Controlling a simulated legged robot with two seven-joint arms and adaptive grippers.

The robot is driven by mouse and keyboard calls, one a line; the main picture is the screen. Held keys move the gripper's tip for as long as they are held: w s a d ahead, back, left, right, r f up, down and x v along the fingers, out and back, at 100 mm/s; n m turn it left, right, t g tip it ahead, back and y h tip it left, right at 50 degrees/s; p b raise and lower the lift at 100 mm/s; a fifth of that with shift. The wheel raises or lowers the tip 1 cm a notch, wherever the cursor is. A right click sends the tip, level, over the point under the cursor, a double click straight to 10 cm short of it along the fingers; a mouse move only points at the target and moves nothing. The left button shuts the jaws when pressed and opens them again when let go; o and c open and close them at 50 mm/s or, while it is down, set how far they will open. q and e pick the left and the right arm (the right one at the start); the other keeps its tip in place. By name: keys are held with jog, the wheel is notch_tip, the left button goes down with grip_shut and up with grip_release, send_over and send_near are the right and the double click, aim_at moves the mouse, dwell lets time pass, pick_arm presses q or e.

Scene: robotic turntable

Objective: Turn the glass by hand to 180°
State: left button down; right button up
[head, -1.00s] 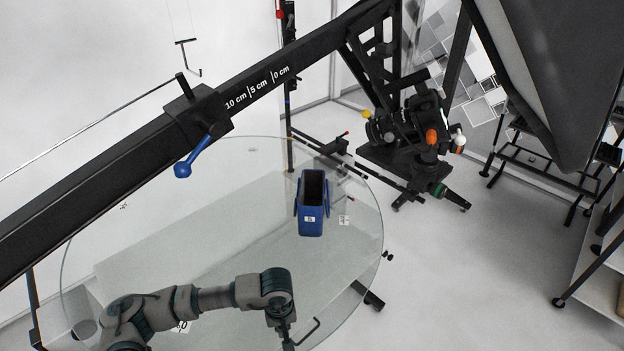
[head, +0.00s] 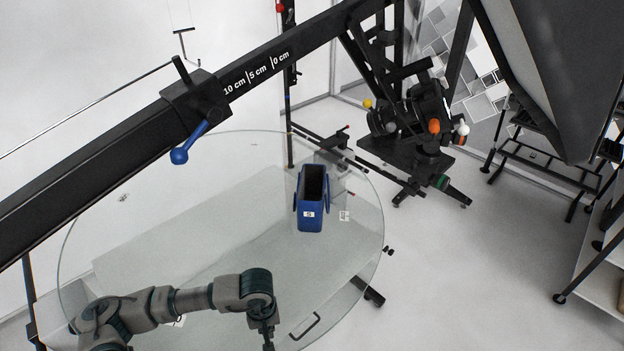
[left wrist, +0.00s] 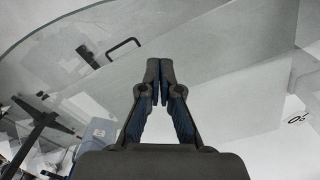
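The round glass disc (head: 225,275) lies flat and fills the lower left of the head view. A black bent handle (head: 306,326) sits near its front rim. The handle also shows in the left wrist view (left wrist: 123,47), left of and apart from my fingers. My left arm reaches over the glass from the lower left, its wrist left of the handle at the bottom edge of the head view. In the left wrist view my left gripper (left wrist: 159,75) has its fingertips together with nothing between them. My right gripper is not in view.
A blue bin (head: 311,205) stands on the right part of the glass, with a number tag (head: 345,216) beside it. A black beam (head: 140,145) crosses above. A tripod head (head: 415,125) stands behind the disc, and a large dark panel (head: 540,75) hangs upper right.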

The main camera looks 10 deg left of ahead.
pick_arm(q)
jog(key=shift+s+a+f, duration=0.2)
jog(key=shift+s+a, duration=0.15)
jog(key=shift+a, duration=0.1)
